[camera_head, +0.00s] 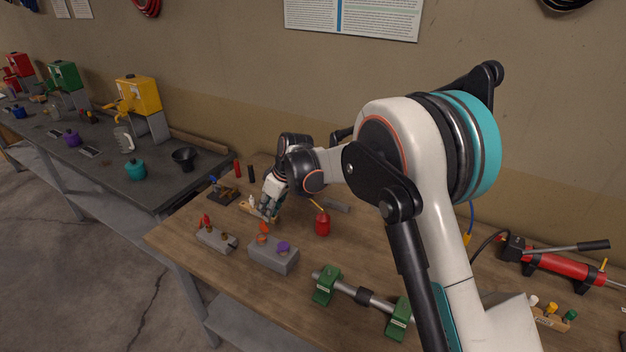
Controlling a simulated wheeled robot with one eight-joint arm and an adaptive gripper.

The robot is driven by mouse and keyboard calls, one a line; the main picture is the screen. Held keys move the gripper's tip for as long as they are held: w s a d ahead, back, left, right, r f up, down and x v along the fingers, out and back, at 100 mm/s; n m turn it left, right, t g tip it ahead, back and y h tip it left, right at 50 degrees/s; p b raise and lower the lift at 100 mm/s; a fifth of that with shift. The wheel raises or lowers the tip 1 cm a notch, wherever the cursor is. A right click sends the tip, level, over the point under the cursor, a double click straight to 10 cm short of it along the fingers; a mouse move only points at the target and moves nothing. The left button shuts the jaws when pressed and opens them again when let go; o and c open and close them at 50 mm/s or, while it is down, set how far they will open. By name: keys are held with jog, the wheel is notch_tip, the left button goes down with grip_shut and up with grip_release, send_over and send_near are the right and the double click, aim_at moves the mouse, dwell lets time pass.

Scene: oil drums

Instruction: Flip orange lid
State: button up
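A grey block (274,259) sits near the front left of the wooden table. The orange lid (264,228) is at the block's left end and appears raised, with more orange just below it. A purple lid (283,246) is at the right end of the same block. My gripper (268,209) is above the table, just behind and above the orange lid, pointing down. The gap between its fingers and the lid is too small to judge. Its fingers are small and partly overlapped, so their opening is unclear.
A second grey block with a red part (206,221) stands left of the lids. A red oil can (322,223) is to their right. A steel bar on green clamps (326,285) lies in front right. A red hand pump (560,264) is far right.

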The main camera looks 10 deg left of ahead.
jog(key=s+d+r+m+b, duration=0.2)
jog(key=d+r+b, duration=0.3)
jog(key=d+r, duration=0.7)
jog(key=shift+s+d+r+m, duration=0.2)
jog(key=shift+d+r+m, duration=0.1)
jog(key=shift+d, duration=0.35)
jog(key=n+g+h, duration=0.1)
jog(key=n+h, duration=0.2)
jog(key=h, duration=0.1)
send_over(264, 226)
notch_tip(264, 226, down, 3)
jog(key=f, duration=0.7)
jog(key=f+b, duration=0.1)
jog(key=f, duration=0.6)
jog(key=shift+w+a, duration=0.1)
jog(key=shift+w, duration=0.1)
grip_shut()
